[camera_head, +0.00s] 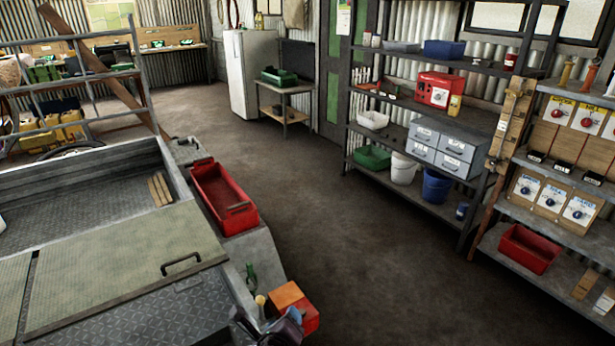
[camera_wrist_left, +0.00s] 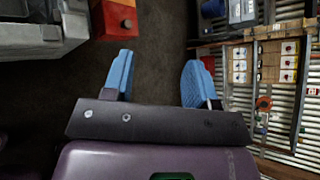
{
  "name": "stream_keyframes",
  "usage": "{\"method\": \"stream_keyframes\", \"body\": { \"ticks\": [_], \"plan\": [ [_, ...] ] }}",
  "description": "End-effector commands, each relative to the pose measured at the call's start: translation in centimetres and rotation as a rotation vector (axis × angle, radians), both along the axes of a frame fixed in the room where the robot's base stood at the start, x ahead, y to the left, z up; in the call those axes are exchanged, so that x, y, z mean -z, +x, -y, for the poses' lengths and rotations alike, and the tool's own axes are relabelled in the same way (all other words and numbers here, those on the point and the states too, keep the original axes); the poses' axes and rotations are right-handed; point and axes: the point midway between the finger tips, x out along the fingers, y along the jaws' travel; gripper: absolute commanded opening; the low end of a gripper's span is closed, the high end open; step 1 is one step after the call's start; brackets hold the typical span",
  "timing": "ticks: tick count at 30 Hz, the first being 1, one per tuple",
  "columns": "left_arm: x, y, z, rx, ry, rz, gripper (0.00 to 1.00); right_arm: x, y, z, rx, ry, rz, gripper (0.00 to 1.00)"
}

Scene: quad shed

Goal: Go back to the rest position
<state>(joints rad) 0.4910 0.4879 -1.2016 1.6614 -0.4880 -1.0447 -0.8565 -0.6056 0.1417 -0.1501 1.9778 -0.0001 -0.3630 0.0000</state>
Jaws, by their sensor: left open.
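My left gripper (camera_wrist_left: 158,65) shows in the left wrist view with its two blue fingers spread apart. Nothing is between the fingers; only dark floor shows there. An orange and red box (camera_wrist_left: 113,18) is beyond the left finger, apart from it. In the head view this box (camera_head: 293,305) is at the bottom, by the corner of the grey vehicle bed. A dark purple part, which looks like my arm, shows at the bottom edge close to the box. My right gripper is in neither view.
A grey vehicle bed (camera_head: 120,260) fills the left, with a red tray (camera_head: 222,197) on its side. Dark shelves (camera_head: 450,66) and a rack with switch panels (camera_head: 550,190) stand at the right. A white fridge (camera_head: 250,75) is at the back. The floor (camera_head: 330,220) between is clear.

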Motion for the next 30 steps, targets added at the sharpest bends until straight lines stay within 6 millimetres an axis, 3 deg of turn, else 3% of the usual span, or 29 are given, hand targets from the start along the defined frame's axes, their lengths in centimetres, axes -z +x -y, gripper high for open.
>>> {"method": "stream_keyframes", "body": {
  "ticks": [6,11,14,20,26,30],
  "plan": [
    [-3.8,-0.1,3.7,-0.111,-0.673,-0.171,0.53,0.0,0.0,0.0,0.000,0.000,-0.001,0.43],
    [-6.0,-0.8,3.2,-0.256,-1.171,-0.302,0.53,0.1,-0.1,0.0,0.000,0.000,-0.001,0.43],
    [-6.7,-1.3,1.3,-0.352,-1.422,-0.349,0.53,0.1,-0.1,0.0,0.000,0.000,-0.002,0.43],
    [-6.5,-2.9,-4.7,-0.548,-1.804,-0.360,0.53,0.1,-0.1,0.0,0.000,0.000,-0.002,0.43],
    [-4.2,-6.5,-12.2,-0.750,-2.009,-0.276,0.53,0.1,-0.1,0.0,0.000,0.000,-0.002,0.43],
    [-1.3,-10.6,-17.4,-0.920,-2.049,-0.198,0.53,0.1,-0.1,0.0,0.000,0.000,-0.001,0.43]
  ]
}}
